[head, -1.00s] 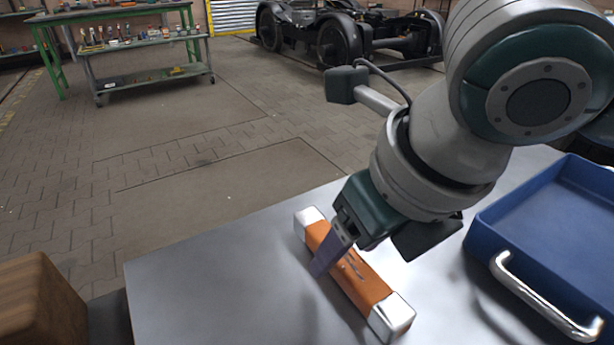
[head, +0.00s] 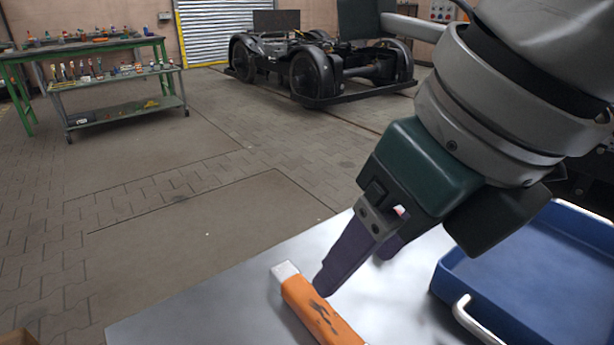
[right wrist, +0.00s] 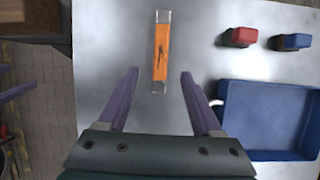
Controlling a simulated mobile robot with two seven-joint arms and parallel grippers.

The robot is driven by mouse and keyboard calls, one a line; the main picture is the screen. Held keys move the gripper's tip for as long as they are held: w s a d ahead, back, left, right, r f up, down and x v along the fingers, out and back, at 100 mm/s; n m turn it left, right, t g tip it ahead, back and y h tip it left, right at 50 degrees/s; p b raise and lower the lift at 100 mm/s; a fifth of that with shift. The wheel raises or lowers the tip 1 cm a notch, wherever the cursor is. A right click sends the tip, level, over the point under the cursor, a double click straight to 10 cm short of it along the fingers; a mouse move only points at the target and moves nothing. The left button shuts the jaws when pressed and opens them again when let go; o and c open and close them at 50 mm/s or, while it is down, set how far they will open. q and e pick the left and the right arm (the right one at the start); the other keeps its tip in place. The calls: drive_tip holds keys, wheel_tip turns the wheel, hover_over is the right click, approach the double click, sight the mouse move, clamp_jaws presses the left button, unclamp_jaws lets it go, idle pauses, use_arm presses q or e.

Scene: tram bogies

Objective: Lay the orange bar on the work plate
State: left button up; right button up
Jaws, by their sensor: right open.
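The orange bar (head: 318,312) with pale ends lies flat on a smooth grey metal surface (head: 235,305); I cannot tell whether this is the work plate. My right gripper (head: 352,262) is open and empty above the bar, apart from it. In the right wrist view the whole bar (right wrist: 161,50) shows, its near end between the open fingertips (right wrist: 160,73) in the picture but below them. Purple finger-like parts at that view's left edge look like my left gripper (right wrist: 17,82), cut off; its opening is unclear.
A blue tray (right wrist: 223,130) with a metal handle stands right of the bar. A red block (right wrist: 240,37) and a blue block (right wrist: 291,42) lie beyond it. A brown wooden box (right wrist: 30,25) is at the left. The surface around the bar is clear.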

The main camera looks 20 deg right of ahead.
drive_tip(key=s+a+f+m+y, duration=0.1)
drive_tip(key=s+a+m+y, duration=0.1)
drive_tip(key=a+m, duration=0.45)
drive_tip(key=s+d+f+m, duration=0.1)
drive_tip(key=d+m, duration=0.1)
drive_tip(key=m, duration=0.5)
drive_tip(key=s+d+f+m, duration=0.2)
drive_tip(key=m, duration=0.6)
drive_tip(key=s+d+f+m+h, duration=0.1)
drive_tip(key=d+f+m, duration=0.1)
drive_tip(key=m, duration=0.5)
drive_tip(key=shift+s+d+f+t, duration=0.25)
drive_tip(key=shift+s+t, duration=0.05)
drive_tip(key=shift+s, duration=0.1)
drive_tip(key=s+d+f+m+h, duration=0.1)
drive_tip(key=s+d+m, duration=0.1)
drive_tip(key=m, duration=0.1)
drive_tip(key=s+d+f+m, duration=0.1)
drive_tip(key=s+d+m, duration=0.1)
drive_tip(key=m, duration=0.1)
drive_tip(key=s+d+f+m+g+h, duration=0.1)
drive_tip(key=s+d+m, duration=0.1)
drive_tip(key=d+m, duration=0.1)
drive_tip(key=shift+f+h, duration=0.3)
drive_tip(key=shift+f, duration=0.05)
